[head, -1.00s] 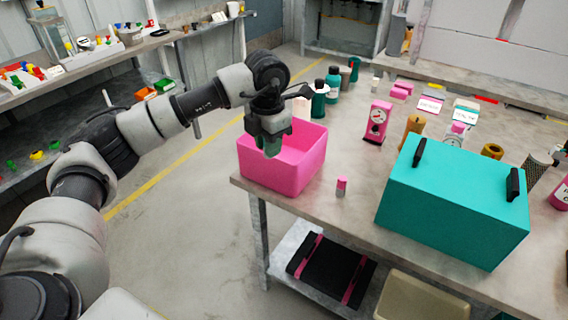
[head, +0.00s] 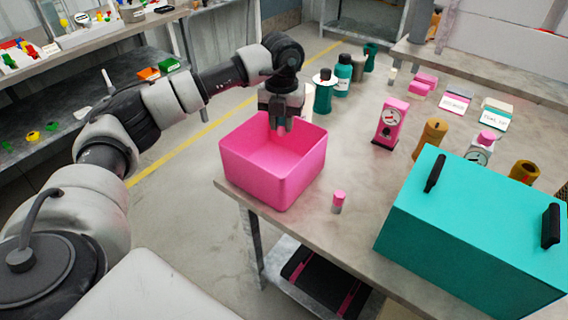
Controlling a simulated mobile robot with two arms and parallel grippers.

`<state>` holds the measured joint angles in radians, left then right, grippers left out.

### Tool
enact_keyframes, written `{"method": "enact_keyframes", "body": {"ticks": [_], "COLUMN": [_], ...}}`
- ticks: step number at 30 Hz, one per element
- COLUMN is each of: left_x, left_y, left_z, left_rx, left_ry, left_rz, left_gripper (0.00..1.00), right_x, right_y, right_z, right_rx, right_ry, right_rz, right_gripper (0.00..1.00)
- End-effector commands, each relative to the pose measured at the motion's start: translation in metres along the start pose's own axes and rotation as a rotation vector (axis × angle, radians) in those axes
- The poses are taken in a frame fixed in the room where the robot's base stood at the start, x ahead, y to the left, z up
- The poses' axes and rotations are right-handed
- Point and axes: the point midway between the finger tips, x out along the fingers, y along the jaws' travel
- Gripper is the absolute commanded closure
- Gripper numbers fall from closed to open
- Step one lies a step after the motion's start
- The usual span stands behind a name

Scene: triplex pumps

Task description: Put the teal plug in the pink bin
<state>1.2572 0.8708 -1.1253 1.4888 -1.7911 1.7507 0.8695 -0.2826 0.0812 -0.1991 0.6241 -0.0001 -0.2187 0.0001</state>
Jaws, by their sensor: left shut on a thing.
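The pink bin (head: 272,168) stands open at the near left corner of the table. My left gripper (head: 279,127) points down over the far part of the bin's opening, its fingertips near the level of the rim. It is shut on the teal plug, which is hard to make out between the fingers now. I cannot tell whether the plug touches the bin. The visible part of the bin's inside looks empty. My right gripper is out of view.
A small pink-capped cylinder (head: 338,202) stands right of the bin. A large teal box (head: 470,235) with black handles fills the near right. A pink gauge block (head: 390,122) and teal bottles (head: 342,75) stand behind.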

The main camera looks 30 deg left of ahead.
Motion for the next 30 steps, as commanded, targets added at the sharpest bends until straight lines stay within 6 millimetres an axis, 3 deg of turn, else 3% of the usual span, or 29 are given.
{"method": "enact_keyframes", "body": {"ticks": [10, 21, 30], "left_x": [0.058, 0.098, 0.103], "left_y": [0.000, 0.000, 0.000], "left_z": [-0.001, -0.001, -0.001], "left_rx": [0.002, 0.002, 0.002], "left_ry": [0.003, 0.004, 0.001], "left_rz": [0.000, 0.001, 0.000], "left_gripper": [1.00, 1.00, 1.00], "right_x": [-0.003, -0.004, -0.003], "right_y": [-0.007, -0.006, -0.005], "right_z": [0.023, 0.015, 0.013], "right_rx": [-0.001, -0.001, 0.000], "right_ry": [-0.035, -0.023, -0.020], "right_rz": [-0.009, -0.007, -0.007], "right_gripper": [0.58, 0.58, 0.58]}}
